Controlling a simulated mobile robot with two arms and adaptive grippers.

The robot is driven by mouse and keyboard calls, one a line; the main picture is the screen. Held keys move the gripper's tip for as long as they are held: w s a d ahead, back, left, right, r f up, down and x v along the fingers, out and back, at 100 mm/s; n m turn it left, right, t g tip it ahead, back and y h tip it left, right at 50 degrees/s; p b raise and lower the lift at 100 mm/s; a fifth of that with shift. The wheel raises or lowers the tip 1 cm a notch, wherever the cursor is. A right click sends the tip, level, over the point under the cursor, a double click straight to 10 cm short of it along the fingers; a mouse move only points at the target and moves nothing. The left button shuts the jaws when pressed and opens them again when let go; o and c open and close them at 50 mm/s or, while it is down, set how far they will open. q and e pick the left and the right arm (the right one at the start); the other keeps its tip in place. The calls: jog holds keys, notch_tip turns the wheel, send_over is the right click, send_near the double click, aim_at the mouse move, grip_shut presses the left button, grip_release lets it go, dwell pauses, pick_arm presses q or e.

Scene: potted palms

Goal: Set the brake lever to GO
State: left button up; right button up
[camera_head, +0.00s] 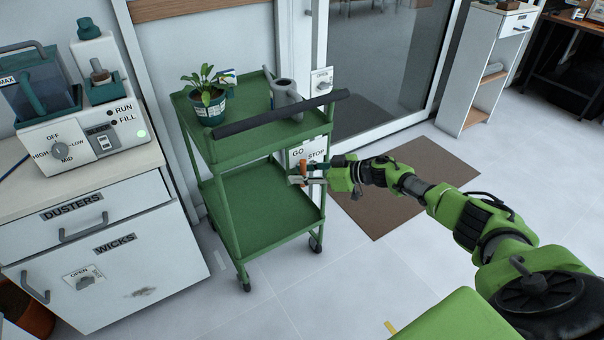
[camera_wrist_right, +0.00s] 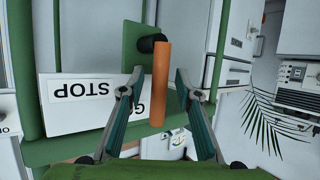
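The brake lever has an orange handle (camera_head: 303,168) on the near end of the green cart, below the white GO/STOP label (camera_head: 308,152). In the right wrist view the orange handle (camera_wrist_right: 157,85) extends from a black pivot (camera_wrist_right: 150,43) on a green plate. The label (camera_wrist_right: 85,92) appears upside down there and is partly covered by a finger. My right gripper (camera_head: 311,174) is at the lever; its fingers (camera_wrist_right: 153,84) are spread on either side of the handle, with gaps visible. I cannot tell the lever's setting. My left gripper is out of view.
The green cart (camera_head: 265,205) carries a potted plant (camera_head: 208,97), a grey watering can (camera_head: 285,98) and a dark bar (camera_head: 280,113). A white cabinet (camera_head: 110,250) stands close on its left. A brown mat (camera_head: 410,180) lies behind my right arm.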

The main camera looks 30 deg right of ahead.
jog(key=shift+s+d, duration=0.2)
jog(key=shift+s, duration=0.05)
jog(key=v, duration=1.1)
jog(key=shift+r, duration=0.2)
jog(key=shift+s, duration=0.1)
